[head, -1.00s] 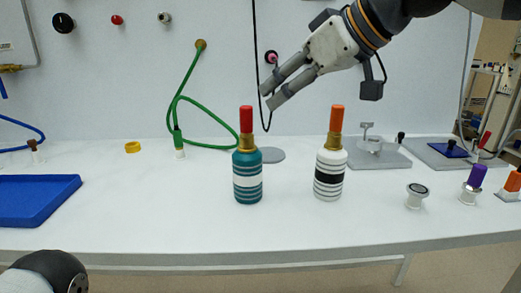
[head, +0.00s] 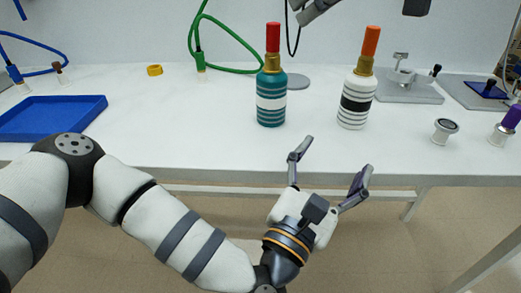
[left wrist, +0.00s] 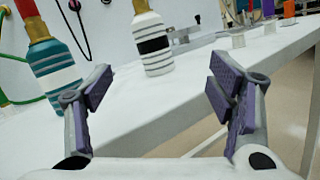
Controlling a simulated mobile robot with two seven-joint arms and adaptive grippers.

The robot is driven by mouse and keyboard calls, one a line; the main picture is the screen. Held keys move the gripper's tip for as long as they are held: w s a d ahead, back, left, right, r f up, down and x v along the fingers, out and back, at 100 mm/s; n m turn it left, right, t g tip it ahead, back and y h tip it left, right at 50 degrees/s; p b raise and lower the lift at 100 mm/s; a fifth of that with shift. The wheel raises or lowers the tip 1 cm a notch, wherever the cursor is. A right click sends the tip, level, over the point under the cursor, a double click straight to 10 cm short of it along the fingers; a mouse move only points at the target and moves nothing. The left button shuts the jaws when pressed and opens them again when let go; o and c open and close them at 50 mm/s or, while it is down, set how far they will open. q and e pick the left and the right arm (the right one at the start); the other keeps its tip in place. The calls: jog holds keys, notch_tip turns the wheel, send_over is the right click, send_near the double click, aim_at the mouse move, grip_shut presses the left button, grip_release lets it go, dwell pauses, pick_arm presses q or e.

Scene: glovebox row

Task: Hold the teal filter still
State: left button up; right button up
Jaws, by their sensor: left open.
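The teal filter (head: 271,108), with white bands, a brass neck and a red top, stands upright on the white table. It shows in the left wrist view at the upper left (left wrist: 58,72), its top cut off. My left gripper (head: 336,156) is open and empty, in front of the table's front edge, below and right of the teal filter and apart from it. Its two fingers also show in the left wrist view (left wrist: 161,85), spread wide.
A white filter (head: 350,118) with a black band and orange top stands right of the teal one. A blue tray (head: 92,101) lies at left, a green hose (head: 229,67) behind. A grey fixture plate (head: 412,95) and small round parts (head: 445,131) are at right.

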aim_at(271, 98)
pick_arm(q)
jog(key=w+a+n+y, duration=0.2)
jog(key=a, duration=0.2)
jog(key=w+a+r+n+y, duration=0.1)
jog(key=w+a+n+y, duration=0.1)
jog(key=a+n+y, duration=0.1)
jog(key=w+a+r+n+y, duration=0.1)
jog(key=w+a+n+y, duration=0.1)
jog(key=a, duration=0.2)
jog(key=shift+a+n+y, duration=0.3)
jog(key=shift+a+y, duration=0.05)
jog(key=shift+y, duration=0.05)
jog(key=w, duration=0.4)
jog(key=w+d, duration=0.1)
jog(key=w, duration=0.7)
jog(key=shift+d, duration=0.35)
jog(key=c, duration=1.5)
jog(key=shift+o, duration=0.2)
jog(key=shift+s, duration=0.1)
